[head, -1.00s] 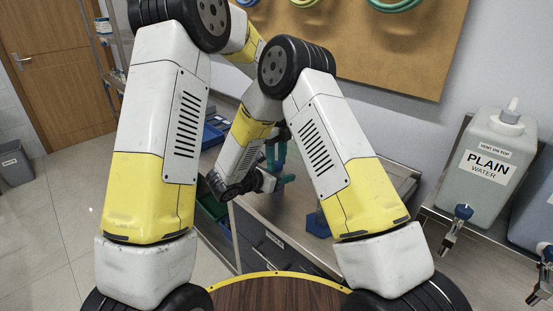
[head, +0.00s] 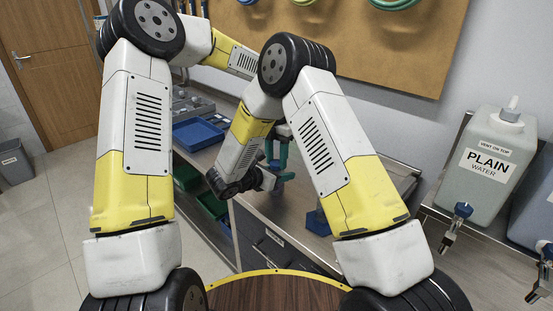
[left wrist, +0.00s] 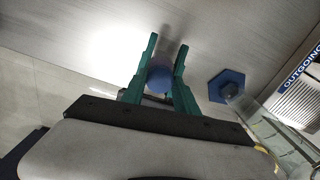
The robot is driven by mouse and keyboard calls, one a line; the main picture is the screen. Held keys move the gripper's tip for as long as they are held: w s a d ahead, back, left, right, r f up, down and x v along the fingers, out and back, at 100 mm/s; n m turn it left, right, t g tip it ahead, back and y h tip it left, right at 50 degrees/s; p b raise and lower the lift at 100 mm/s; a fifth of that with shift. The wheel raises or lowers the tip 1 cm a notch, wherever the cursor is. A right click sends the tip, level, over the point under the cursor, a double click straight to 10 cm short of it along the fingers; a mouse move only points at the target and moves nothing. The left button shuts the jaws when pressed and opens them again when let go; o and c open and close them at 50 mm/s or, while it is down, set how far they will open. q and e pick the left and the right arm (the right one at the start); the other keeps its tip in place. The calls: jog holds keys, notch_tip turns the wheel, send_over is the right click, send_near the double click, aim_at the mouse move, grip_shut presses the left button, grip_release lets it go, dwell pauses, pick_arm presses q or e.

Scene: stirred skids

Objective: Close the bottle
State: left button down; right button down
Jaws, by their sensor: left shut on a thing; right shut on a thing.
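In the left wrist view, the two green fingers of my left gripper (left wrist: 161,72) are shut on a round blue cap (left wrist: 160,78). In the head view my left gripper (head: 276,150) points down, partly hidden behind my right arm. My right gripper (head: 284,178) comes in sideways just below it, with its green fingers shut. What it holds is mostly covered and seems to be the bottle, under the cap. I cannot tell how the cap sits on it.
A blue stand (head: 318,222) is on the metal worktop to the right of the grippers; its hexagonal base also shows in the left wrist view (left wrist: 218,88). A blue tray (head: 198,134) lies behind left. A plain water tank (head: 492,160) with a tap stands at the right.

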pick_arm(q)
jog(key=c, duration=0.9)
grip_release()
jog(key=shift+r, duration=0.1)
jog(key=shift+r, duration=2.2)
jog(key=shift+c, duration=0.3)
